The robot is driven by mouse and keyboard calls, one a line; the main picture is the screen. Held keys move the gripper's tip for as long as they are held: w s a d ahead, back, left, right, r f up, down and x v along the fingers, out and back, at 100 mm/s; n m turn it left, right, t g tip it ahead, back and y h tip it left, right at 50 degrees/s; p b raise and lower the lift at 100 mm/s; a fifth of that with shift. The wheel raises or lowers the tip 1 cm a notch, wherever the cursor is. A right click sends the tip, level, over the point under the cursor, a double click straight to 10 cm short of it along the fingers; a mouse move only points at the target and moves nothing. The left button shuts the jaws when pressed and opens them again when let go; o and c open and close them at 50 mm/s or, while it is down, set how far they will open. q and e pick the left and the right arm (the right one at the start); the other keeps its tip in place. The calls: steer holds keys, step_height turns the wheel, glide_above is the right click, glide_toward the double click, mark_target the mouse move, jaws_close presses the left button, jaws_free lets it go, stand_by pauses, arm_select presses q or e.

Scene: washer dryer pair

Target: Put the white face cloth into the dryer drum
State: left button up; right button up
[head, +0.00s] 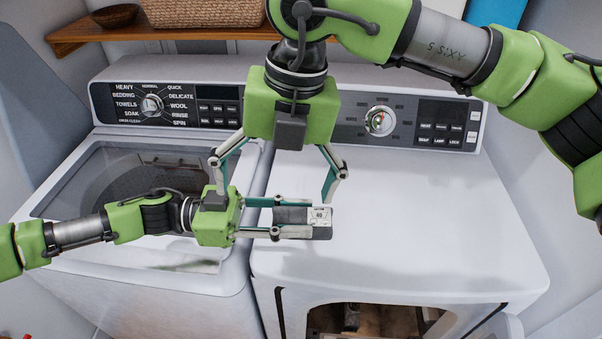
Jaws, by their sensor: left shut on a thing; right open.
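The dryer drum opening (378,321) shows at the bottom edge, with brownish shapes inside; most of the drum is out of view.
A washer (130,262) with a glass lid stands left of the dryer. Control panels (400,122) rise behind both. A wooden shelf (90,32) with a dark bowl (116,16) and a woven basket (200,12) is behind. The dryer top's right side is clear.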

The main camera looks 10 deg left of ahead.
mark_target(301, 213)
steer(key=d, duration=0.1)
steer(key=w+d+t+h, duration=0.1)
steer(key=d+h, duration=0.1)
steer(key=shift+w+d+r+t, duration=0.15)
steer(key=shift+w+d+t, duration=0.15)
steer(key=shift+t, duration=0.1)
steer(key=f, duration=0.3)
steer(key=w+f, duration=0.1)
steer(key=f, duration=0.7)
steer(key=shift+w+a, duration=0.15)
steer(key=shift+w, duration=0.15)
steer(key=c, duration=1.2)
arm_select(q)
steer(key=o, duration=1.1)
